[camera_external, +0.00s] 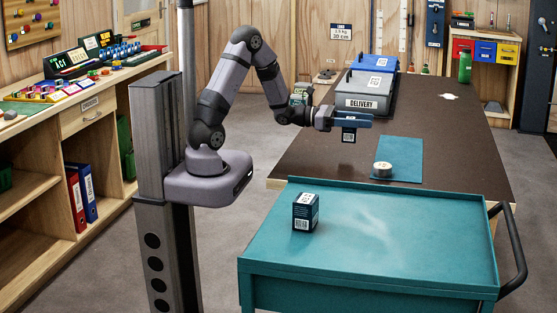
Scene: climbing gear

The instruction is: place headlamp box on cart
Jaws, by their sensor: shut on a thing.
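My gripper (333,118) is at the end of the outstretched arm, above the near left part of the brown table. It is shut on a dark blue box (349,136) with a white label, which I take to be the headlamp box; its print is too small to read. The held box is in the air, clear of the cart. The teal cart (420,250) stands in front of the table, with a raised rim and a black handle at its right. Another dark blue box (305,212) with white labels stands upright on the cart's left part.
A roll of whitish tape (382,170) lies on a teal mat (405,150) on the table (460,150). The cart's middle and right are clear.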

